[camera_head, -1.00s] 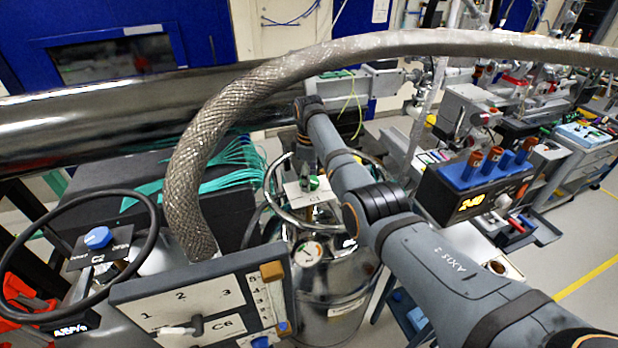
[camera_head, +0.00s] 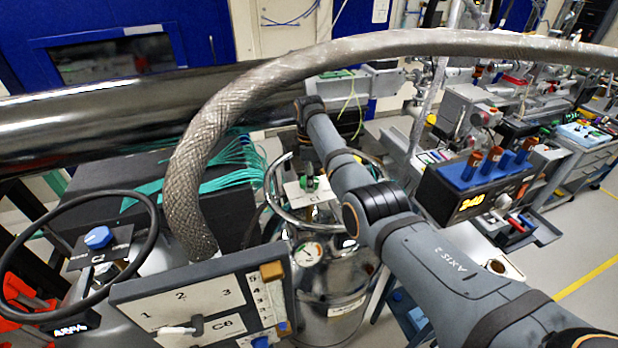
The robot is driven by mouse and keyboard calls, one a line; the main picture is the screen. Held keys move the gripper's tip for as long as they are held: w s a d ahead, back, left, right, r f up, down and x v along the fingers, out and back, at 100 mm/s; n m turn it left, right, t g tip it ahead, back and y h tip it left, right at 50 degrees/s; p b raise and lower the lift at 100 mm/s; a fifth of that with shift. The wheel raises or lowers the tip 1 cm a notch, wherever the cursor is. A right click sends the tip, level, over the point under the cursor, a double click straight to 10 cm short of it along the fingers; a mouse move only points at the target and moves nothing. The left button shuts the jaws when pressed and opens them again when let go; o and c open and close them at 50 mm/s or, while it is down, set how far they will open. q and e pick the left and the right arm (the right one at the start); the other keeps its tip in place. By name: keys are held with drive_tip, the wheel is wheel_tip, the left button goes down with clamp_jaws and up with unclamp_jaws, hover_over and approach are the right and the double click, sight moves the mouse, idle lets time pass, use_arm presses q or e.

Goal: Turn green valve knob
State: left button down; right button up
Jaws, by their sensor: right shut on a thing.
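The green valve knob (camera_head: 310,185) sits above the white C1 plate (camera_head: 304,195) on top of a steel tank (camera_head: 330,290). My right arm comes in from the lower right and reaches over the tank. My right gripper (camera_head: 308,174) is at the knob and shut on it, pointing down from above. The fingers are small and dark here and partly cover the knob. My left gripper is not in view.
A thick braided hose (camera_head: 205,150) arches over the tank and my arm. A blue knob (camera_head: 98,237) on a C2 plate is at left. A C6 panel (camera_head: 170,290) stands in front. A pressure gauge (camera_head: 307,254) sits on the tank.

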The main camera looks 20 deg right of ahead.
drive_tip(key=shift+w+r, duration=0.1)
drive_tip(key=shift+r, duration=0.15)
drive_tip(key=o, duration=1)
drive_tip(key=shift+o, duration=0.8)
drive_tip(key=shift+f, duration=0.1)
wheel_tip(320, 180, up, 12)
drive_tip(key=shift+f, duration=0.15)
